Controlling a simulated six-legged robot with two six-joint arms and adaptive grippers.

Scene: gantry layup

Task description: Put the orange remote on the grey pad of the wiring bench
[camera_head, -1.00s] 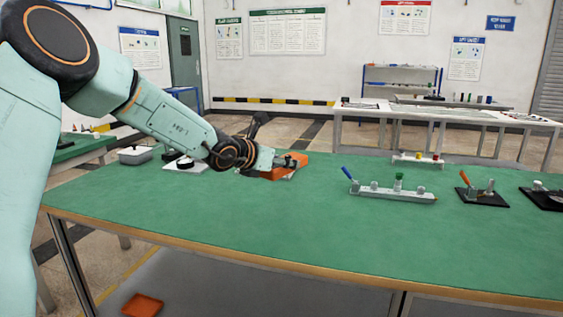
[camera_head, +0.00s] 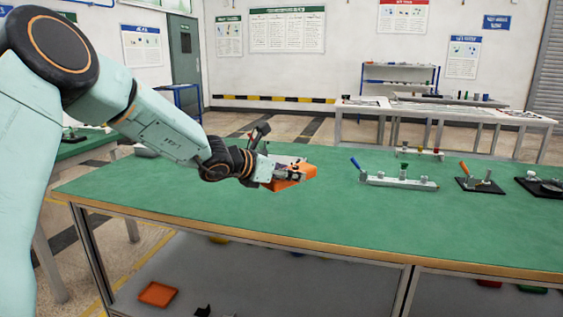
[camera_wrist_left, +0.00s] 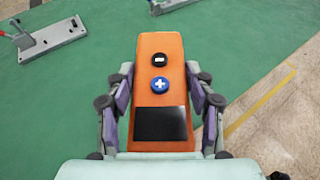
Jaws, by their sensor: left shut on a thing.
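The orange remote (camera_head: 291,179) is in my left gripper (camera_head: 286,170), above the left part of the green bench top (camera_head: 330,225). In the left wrist view the remote (camera_wrist_left: 162,60) points away from me, with a dark button, a blue button with a white cross and a black panel. The two fingers of my left gripper (camera_wrist_left: 160,100) press on its sides. I cannot make out the grey pad in either view. My right gripper is not in view.
A pale fixture with a blue lever (camera_head: 397,181) stands on the bench, right of the remote. Black-based fixtures (camera_head: 480,184) stand farther right. An orange tray (camera_head: 157,294) lies low under the bench. The front middle of the bench is clear.

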